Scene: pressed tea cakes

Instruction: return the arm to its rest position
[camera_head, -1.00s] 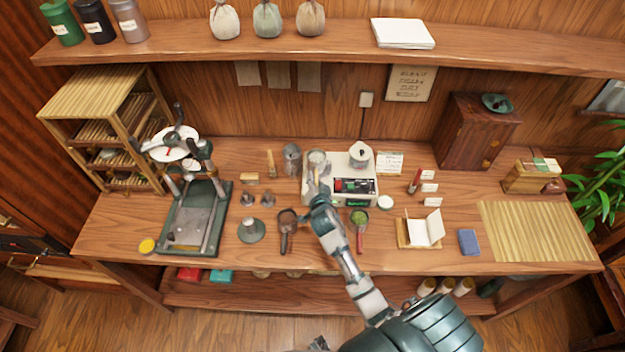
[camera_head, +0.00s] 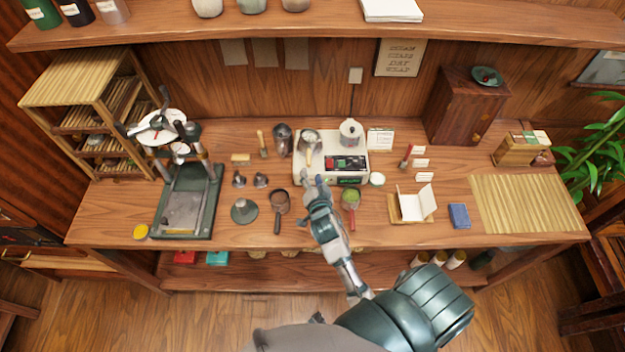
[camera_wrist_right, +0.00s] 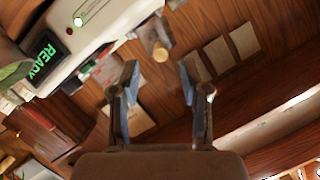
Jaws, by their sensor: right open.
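My right arm comes in from the lower right in the head view. Its gripper (camera_head: 316,188) is over the table in front of the white machine (camera_head: 349,166). In the right wrist view the two fingers of the right gripper (camera_wrist_right: 160,95) are spread apart with nothing between them. The machine's green READY display (camera_wrist_right: 45,62) shows at the upper left there. A wooden handle end (camera_wrist_right: 160,52) shows beyond the fingertips. My left gripper is not in view.
A dark strainer (camera_head: 279,203) and a green-filled scoop (camera_head: 350,198) lie either side of the right gripper. A press (camera_head: 187,205) stands at left. A wooden cabinet (camera_head: 462,110) and bamboo mat (camera_head: 525,205) are at right. The table's front edge is below the arm.

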